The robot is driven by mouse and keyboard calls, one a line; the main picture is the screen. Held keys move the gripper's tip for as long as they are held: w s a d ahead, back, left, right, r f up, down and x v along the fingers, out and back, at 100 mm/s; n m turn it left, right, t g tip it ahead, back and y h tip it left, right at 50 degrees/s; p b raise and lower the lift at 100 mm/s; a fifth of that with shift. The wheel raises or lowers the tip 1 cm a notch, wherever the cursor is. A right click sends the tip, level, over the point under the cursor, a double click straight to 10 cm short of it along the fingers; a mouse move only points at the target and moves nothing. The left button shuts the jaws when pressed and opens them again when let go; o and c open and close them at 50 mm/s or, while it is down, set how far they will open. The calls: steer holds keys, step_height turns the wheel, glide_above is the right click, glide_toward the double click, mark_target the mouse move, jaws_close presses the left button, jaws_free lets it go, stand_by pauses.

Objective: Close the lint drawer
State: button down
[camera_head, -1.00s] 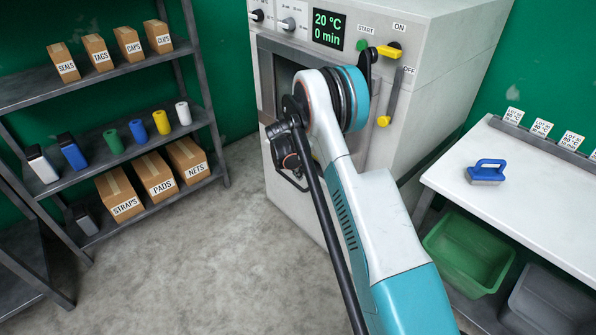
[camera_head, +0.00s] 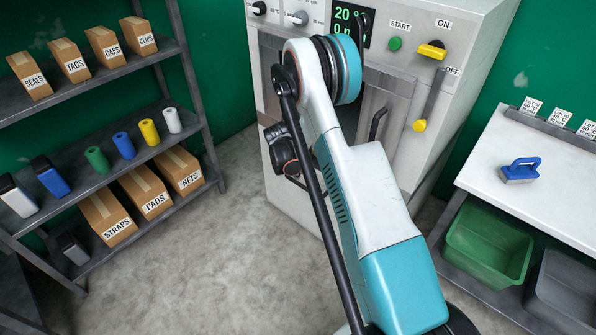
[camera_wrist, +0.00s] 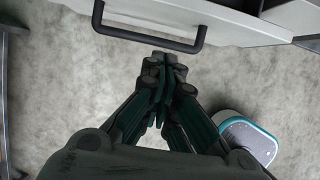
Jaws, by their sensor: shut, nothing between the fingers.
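The lint drawer (camera_wrist: 225,28) shows at the top of the wrist view as a light grey front with a black bar handle (camera_wrist: 150,41). I cannot tell how far out it stands. My gripper (camera_wrist: 164,62) is shut and empty, with its fingertips just below the handle in that picture. Whether they touch it is unclear. In the head view my arm hides the drawer and the gripper. The grey drum machine (camera_head: 455,90) stands behind my arm, with its door handle (camera_head: 378,123) showing to the right of the arm.
A shelf rack (camera_head: 140,226) with boxes and coloured rolls stands at the left. A white table (camera_head: 545,205) at the right carries a blue-handled brush (camera_head: 520,170). A green bin (camera_head: 487,245) and a grey bin (camera_head: 567,290) sit below it. The floor (camera_head: 210,275) between rack and machine is clear.

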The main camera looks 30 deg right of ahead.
mark_target(315, 174)
steer(key=b+x, duration=0.1)
steer(key=x, duration=0.2)
steer(key=d+b+x, duration=0.1)
steer(key=x, duration=0.2)
steer(key=d+r+b+x, duration=0.1)
steer(key=b+x, duration=0.1)
steer(key=x, duration=0.1)
steer(key=shift+w+f, duration=0.2)
steer(key=shift+w, duration=0.15)
steer(key=shift+w+d+r, duration=0.15)
steer(key=shift+w+d, duration=0.1)
steer(key=shift+d, duration=0.4)
steer(key=shift+d, duration=0.1)
steer(key=shift+w+d, duration=0.2)
steer(key=shift+d, duration=0.4)
steer(key=shift+w+d, duration=0.25)
steer(key=shift+d, duration=0.4)
steer(key=shift+a, duration=0.15)
